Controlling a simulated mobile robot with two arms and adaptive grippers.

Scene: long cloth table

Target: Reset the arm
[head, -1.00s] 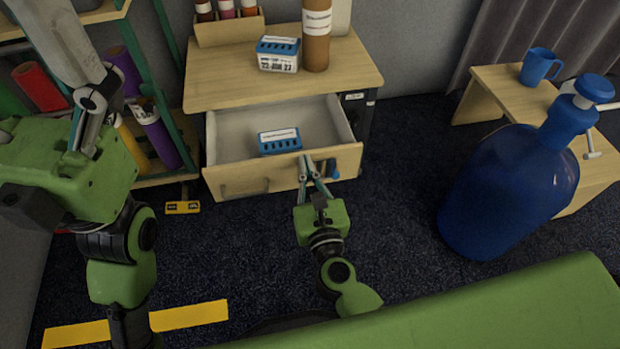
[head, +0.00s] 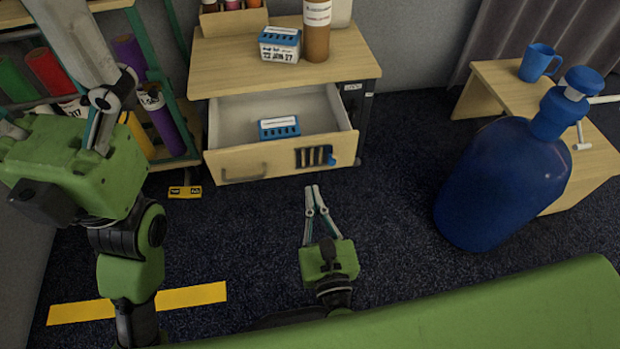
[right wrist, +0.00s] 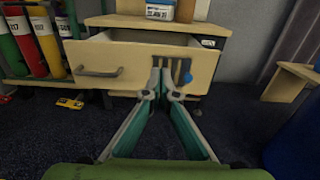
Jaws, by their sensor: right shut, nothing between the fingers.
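My right gripper (head: 315,190) is shut and empty. It hangs over the dark carpet in front of the open drawer (head: 245,162), apart from it. In the right wrist view its fingers (right wrist: 160,75) meet at the tips before the drawer front. My left gripper (head: 75,45) is large at the upper left of the head view, pointing up. Its fingertips run out of the frame, so its opening cannot be told. A blue and white box (head: 279,127) lies inside the drawer.
The wooden cabinet (head: 225,75) carries another blue-topped box (head: 279,44) and a brown tube (head: 316,35). A rack of coloured tubes (head: 160,120) stands left. A big blue bottle (head: 500,185) and a low table (head: 490,80) with a blue mug (head: 538,63) are right. Carpet between is clear.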

